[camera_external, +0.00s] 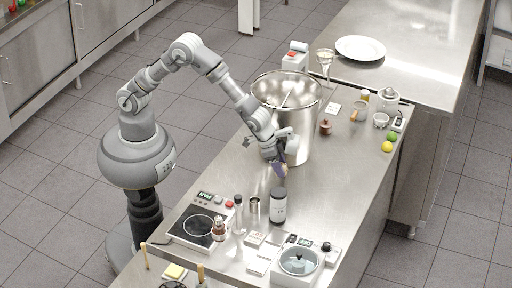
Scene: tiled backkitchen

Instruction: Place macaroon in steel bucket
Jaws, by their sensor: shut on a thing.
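The steel bucket (301,122) stands on the steel counter, open at the top, with a pale stick-like thing showing inside it. My gripper (279,163) is in front of the bucket's lower wall, below its rim and above the counter. It is shut on a small purple and tan thing, which looks like the macaroon (282,171). The gripper hides part of it, and its exact shape is too small to tell. I cannot tell whether it touches the counter.
A dark bottle (278,207) stands in front of my gripper. Clear counter lies right of my gripper.

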